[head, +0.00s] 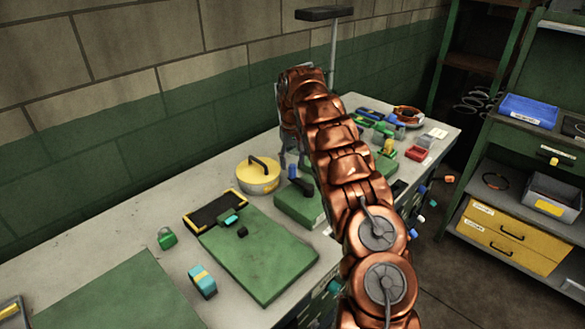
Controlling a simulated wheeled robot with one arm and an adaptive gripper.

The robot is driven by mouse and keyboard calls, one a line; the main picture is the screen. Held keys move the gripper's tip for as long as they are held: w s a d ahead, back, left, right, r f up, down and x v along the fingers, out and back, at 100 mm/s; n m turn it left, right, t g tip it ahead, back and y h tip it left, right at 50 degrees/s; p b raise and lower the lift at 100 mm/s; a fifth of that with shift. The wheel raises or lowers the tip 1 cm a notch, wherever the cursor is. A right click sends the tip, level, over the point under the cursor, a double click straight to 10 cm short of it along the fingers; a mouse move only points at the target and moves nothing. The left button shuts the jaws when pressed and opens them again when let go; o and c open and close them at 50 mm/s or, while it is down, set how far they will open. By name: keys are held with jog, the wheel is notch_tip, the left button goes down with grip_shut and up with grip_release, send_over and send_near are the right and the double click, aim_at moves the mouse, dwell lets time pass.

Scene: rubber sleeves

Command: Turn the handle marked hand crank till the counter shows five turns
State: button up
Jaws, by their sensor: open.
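My gripper (292,158) is partly hidden behind my copper-coloured arm. Its grey fingers point down over the back of the bench, are open, and hold nothing that I can see. Just below it in the picture is a green box (292,206) with a black handle-like bar (300,187) on top and a small blue part (292,172) behind. This may be the hand crank, but I see no readable mark on it.
The grey bench (70,255) runs along the wall. Small coloured items crowd the far end. A shelf (505,150) stands right.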

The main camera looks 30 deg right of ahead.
aim_at(292, 165)
jog(key=shift+f+p, duration=0.6)
jog(key=shift+f, duration=1.3)
grip_shut()
